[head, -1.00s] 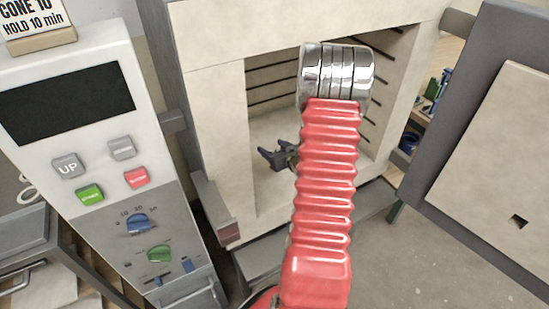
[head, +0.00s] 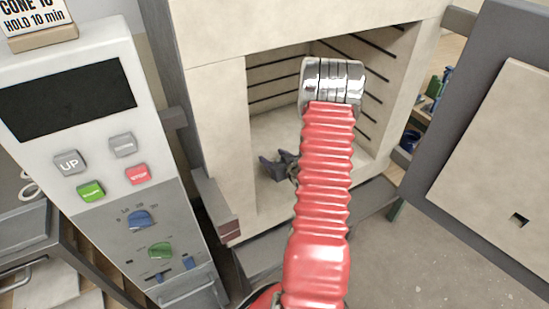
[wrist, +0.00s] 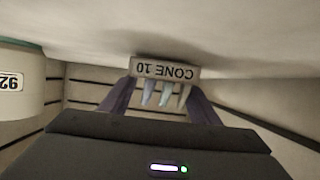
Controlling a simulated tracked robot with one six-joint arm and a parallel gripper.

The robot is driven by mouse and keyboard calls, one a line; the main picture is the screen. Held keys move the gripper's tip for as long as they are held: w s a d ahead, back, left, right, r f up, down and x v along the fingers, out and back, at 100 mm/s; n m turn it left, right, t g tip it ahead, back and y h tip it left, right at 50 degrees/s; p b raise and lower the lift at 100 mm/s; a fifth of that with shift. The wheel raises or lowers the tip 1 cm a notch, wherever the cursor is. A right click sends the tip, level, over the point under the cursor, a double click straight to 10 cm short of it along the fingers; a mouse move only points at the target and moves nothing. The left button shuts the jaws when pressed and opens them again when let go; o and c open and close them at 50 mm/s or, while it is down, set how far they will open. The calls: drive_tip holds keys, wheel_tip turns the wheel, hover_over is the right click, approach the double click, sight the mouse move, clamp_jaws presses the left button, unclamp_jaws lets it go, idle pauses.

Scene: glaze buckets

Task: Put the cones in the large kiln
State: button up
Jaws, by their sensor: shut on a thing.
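The cones stand in a pale block marked CONE 10 (wrist: 165,69), which appears upside down in the wrist view with the cones pointing down the picture. My gripper (wrist: 158,92) is shut on this cone pack, one finger on each side. The pack is close to the pale surface that fills the top of the wrist view; I cannot tell whether they touch. In the head view my gripper (head: 277,165) is inside the open kiln (head: 222,150), low near its floor. My red arm hides part of the chamber, and the pack cannot be made out there.
The kiln door (head: 490,150) is open at the right. A control panel (head: 100,140) stands at the left. Dark grooves line the kiln walls.

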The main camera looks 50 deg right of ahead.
drive_tip(key=shift+f, duration=0.2)
drive_tip(key=o, duration=1.1)
drive_tip(key=shift+s+a+r, duration=0.1)
drive_tip(key=shift+s+r, duration=0.1)
drive_tip(key=shift+s, duration=0.2)
drive_tip(key=v, duration=1.1)
drive_tip(key=shift+s, duration=0.1)
